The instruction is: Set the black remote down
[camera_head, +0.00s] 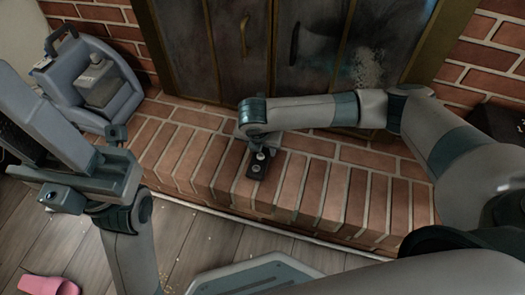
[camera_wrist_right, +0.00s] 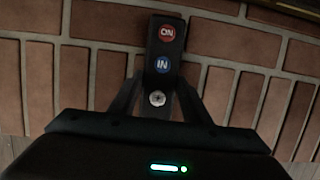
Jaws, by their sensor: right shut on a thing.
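The black remote (camera_head: 257,164) is at the brick hearth (camera_head: 325,190), near its front edge, below my right gripper (camera_head: 262,146). In the right wrist view, the remote (camera_wrist_right: 164,50) shows a red ON button, a blue IN button and a pale round button. My right gripper (camera_wrist_right: 158,100) is shut on the remote's near end, with a finger on each side. The remote lies flat over the bricks; I cannot tell whether it touches them. My left arm (camera_head: 128,255) is at the lower left, away from the remote; its finger opening is unclear.
A grey tool-like case (camera_head: 95,85) stands on the hearth at the left. Dark metal fireplace doors (camera_head: 235,50) rise behind. A pink object (camera_head: 48,286) and a grey flat item (camera_head: 255,278) are on the wooden floor. The bricks right of the remote are clear.

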